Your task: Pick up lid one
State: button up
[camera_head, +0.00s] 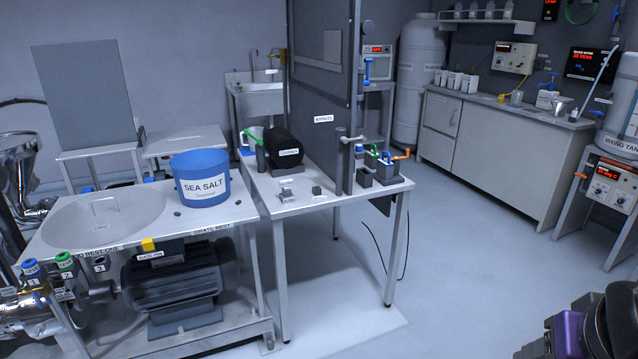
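A flat round grey metal lid (75,228) with a raised bar handle lies on the left bench top. A label along the bench's front edge near it reads as a lid rest one, its first letters partly hidden. No number shows on the lid itself. Black and purple parts at the bottom right corner look like my own arm. My gripper's fingers are not in view, and nothing touches the lid.
A blue sea salt tub (205,190) stands just right of the lid. Coloured numbered buttons (65,262) and a yellow gate pin (148,245) line the front edge. A shiny hopper (18,165) stands at left. Floor at right is clear.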

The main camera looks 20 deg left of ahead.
aim_at(102, 218)
jog(key=u, duration=2.15)
jog(key=i+j, duration=0.3)
jog(key=i, duration=0.25)
jog(key=i+j+z, duration=0.1)
jog(key=i+j, duration=0.25)
jog(key=i, duration=0.15)
jog(key=i+j, duration=0.35)
jog(key=i, duration=0.15)
jog(key=i+j, duration=0.35)
jog(key=i, duration=0.2)
jog(key=l+z, duration=0.05)
